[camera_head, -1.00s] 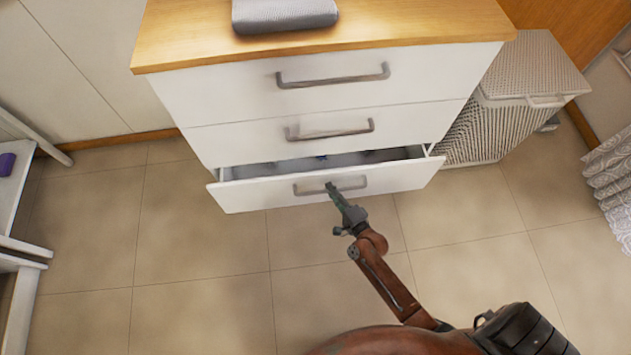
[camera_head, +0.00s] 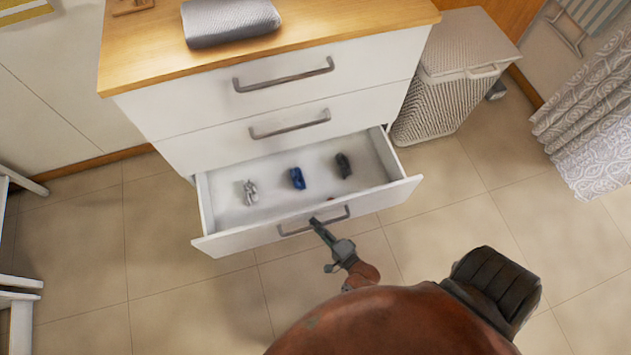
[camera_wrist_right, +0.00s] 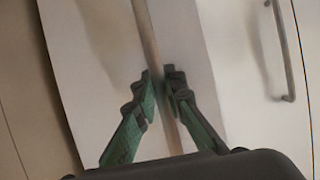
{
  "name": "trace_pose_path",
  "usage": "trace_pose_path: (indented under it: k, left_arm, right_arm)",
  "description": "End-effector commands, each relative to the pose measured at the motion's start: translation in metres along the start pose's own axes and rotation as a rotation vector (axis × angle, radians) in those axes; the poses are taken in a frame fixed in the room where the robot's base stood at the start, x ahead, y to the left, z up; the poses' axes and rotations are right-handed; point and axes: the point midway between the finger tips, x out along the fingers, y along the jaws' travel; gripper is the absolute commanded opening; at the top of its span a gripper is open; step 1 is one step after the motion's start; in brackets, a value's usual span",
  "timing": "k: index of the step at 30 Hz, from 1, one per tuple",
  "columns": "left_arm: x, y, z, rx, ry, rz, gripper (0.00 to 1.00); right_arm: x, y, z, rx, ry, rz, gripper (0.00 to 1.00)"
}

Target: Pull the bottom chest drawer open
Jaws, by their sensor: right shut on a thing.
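The bottom chest drawer (camera_head: 307,228) stands well out from the white chest (camera_head: 270,100), its inside open to view. Its grey bar handle (camera_head: 296,230) crosses the drawer front. My right gripper (camera_head: 316,222) is at the handle's middle and shut on it. In the right wrist view the green-padded fingers of the right gripper (camera_wrist_right: 160,85) lie on both sides of the handle bar (camera_wrist_right: 150,45). My left gripper is not in view.
Inside the drawer lie a silvery item (camera_head: 249,192), a blue item (camera_head: 297,178) and a dark item (camera_head: 343,165). A grey folded towel (camera_head: 230,22) rests on the chest top. A wicker hamper (camera_head: 440,95) stands to the right. Tiled floor before the drawer is clear.

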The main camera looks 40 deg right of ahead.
Motion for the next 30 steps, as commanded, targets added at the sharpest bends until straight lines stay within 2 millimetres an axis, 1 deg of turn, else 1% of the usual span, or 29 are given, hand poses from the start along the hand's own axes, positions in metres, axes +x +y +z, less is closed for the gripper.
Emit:
trace_pose_path:
  k: [11,12,20,27,30]
  left_arm:
    - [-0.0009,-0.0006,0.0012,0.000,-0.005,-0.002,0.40]
    - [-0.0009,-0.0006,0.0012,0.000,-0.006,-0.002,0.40]
    - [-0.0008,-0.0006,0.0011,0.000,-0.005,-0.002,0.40]
    - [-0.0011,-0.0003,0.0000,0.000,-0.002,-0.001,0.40]
    - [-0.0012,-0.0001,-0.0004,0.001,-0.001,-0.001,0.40]
  right_arm:
    - [-0.0022,0.0010,-0.0007,-0.002,0.002,0.001,0.00]
    - [-0.0022,0.0010,-0.0007,-0.002,0.002,0.001,0.11]
    - [-0.0018,0.0007,0.0002,-0.001,0.000,0.000,0.29]
    - [-0.0018,0.0005,0.0006,-0.001,0.000,0.000,0.29]
    - [-0.0066,0.0007,0.0004,-0.001,0.000,0.000,0.29]
